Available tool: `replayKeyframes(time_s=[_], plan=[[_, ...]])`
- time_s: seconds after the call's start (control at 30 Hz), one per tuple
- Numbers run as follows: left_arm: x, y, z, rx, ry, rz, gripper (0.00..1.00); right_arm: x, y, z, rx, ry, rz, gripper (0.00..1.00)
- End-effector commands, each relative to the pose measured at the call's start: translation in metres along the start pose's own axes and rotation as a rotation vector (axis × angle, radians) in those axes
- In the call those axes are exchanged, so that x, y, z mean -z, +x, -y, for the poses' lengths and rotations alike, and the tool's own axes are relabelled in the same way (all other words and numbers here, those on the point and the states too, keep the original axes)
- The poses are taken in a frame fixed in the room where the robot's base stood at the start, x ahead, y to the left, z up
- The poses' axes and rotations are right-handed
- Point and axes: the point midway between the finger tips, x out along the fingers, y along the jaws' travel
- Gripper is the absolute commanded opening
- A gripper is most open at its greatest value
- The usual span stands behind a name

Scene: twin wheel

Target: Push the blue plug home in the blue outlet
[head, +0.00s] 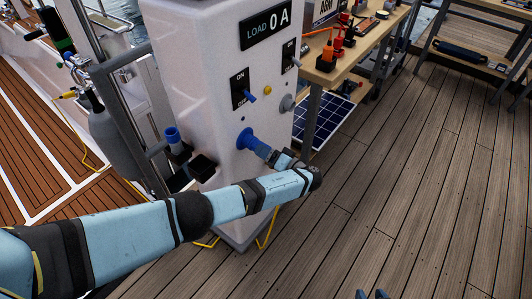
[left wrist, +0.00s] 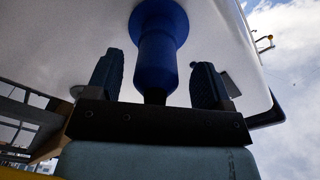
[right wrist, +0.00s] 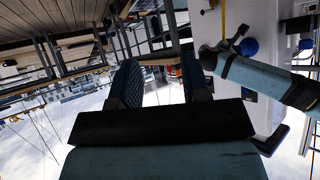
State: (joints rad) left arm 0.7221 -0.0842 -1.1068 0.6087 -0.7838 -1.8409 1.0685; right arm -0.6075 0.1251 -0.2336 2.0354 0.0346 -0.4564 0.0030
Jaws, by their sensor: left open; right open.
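The blue outlet (head: 243,139) is on the front of the white pedestal, and the blue plug (head: 262,151) sits in line with it, its front end at the outlet. How deep the plug sits I cannot tell. My left gripper (head: 277,158) is at the plug's rear end. In the left wrist view the plug (left wrist: 157,68) stands between the two spread fingers, with a gap on each side, and the outlet's round flange (left wrist: 160,20) is beyond it. My right gripper (right wrist: 160,85) is open and empty, away from the pedestal; only its fingertips show at the head view's bottom edge.
The pedestal (head: 195,60) carries a "LOAD 0 A" display (head: 265,25), two switches and a grey outlet (head: 287,103). A blue-topped holder (head: 173,138) is on its left side. A workbench (head: 345,65) stands behind right. The deck (head: 420,180) at right is clear.

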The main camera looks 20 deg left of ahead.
Motion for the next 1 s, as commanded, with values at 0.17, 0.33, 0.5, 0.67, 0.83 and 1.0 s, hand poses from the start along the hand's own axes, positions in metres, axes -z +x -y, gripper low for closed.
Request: replayKeyframes(time_s=[0.17,0.33,0.5,0.67,0.83,1.0], plan=[[-0.001,-0.032,-0.002,-0.006,-0.001,0.0,0.74,-0.004,0.003,0.0,0.001,0.003,0.001,0.43],[-0.001,-0.073,-0.002,-0.005,-0.002,-0.001,0.74,-0.009,0.007,0.0,0.002,0.01,0.009,0.43],[-0.001,-0.107,-0.002,-0.003,0.0,0.0,0.74,-0.011,0.01,0.001,0.003,0.018,0.011,0.43],[-0.001,-0.127,-0.001,-0.003,0.0,0.001,0.74,-0.008,0.012,0.002,0.002,0.021,0.0,0.43],[0.0,-0.135,0.0,0.0,0.0,0.0,0.74,-0.002,0.011,0.002,0.002,0.019,-0.013,0.43],[0.0,-0.135,0.0,0.0,0.0,0.0,0.74,-0.003,0.011,0.002,0.004,0.016,-0.012,0.43]])
